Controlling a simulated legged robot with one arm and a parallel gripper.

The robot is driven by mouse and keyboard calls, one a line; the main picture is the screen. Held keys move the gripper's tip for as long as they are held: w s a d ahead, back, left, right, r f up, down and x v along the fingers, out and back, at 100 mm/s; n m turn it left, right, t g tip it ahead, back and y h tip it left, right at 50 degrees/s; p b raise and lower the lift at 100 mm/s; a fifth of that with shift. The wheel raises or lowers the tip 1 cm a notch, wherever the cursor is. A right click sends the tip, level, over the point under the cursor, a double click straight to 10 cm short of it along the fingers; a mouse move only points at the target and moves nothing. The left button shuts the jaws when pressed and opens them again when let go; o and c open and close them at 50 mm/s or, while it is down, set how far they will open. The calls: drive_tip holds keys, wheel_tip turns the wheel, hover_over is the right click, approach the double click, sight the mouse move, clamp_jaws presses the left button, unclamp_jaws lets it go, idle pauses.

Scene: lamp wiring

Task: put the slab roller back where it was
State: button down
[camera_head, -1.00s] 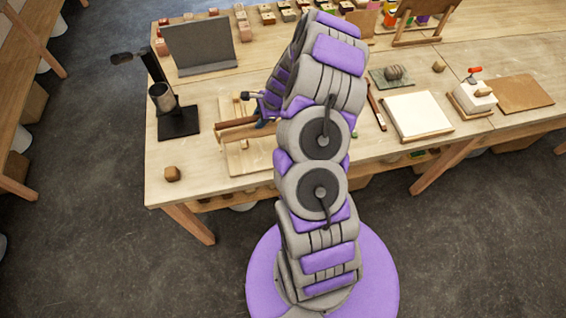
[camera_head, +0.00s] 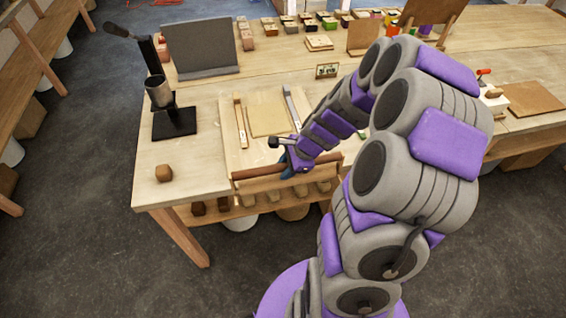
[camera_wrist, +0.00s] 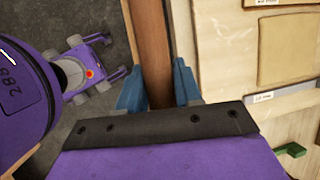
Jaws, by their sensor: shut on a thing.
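The slab roller (camera_head: 255,174) is a reddish-brown wooden bar lying crosswise at the near end of the slab board, over the table's front edge. In the wrist view the roller (camera_wrist: 150,35) runs up from between my blue fingers. My gripper (camera_head: 288,167) is shut on it near its middle; the gripper also shows in the wrist view (camera_wrist: 157,86). The slab board (camera_head: 240,160) carries a flat tan slab (camera_head: 267,114) between two rails, a left rail (camera_head: 240,121) and a right rail (camera_head: 297,107). Whether the roller touches the board is unclear.
A black stand with a cup (camera_head: 174,122) is left of the board. A brown lump (camera_head: 164,173) sits near the table's front left corner. A grey upright panel (camera_head: 200,46) stands behind. A small framed card (camera_head: 327,71) lies beyond the board.

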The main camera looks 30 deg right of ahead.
drive_tip(key=shift+w+d+f+b, duration=0.5)
drive_tip(key=shift+w+d+f, duration=0.35)
drive_tip(key=shift+w, duration=1.65)
drive_tip(key=shift+w+d+f+b, duration=0.55)
drive_tip(key=shift+w+d+f, duration=0.3)
drive_tip(key=shift+w, duration=1.65)
drive_tip(key=shift+w+d+f+b, duration=0.5)
drive_tip(key=shift+w+d+f, duration=0.35)
drive_tip(key=shift+w, duration=1.65)
drive_tip(key=shift+a, duration=0.1)
drive_tip(key=c, duration=0.8)
unclamp_jaws()
drive_tip(key=shift+s+f, duration=0.1)
drive_tip(key=shift+o, duration=0.2)
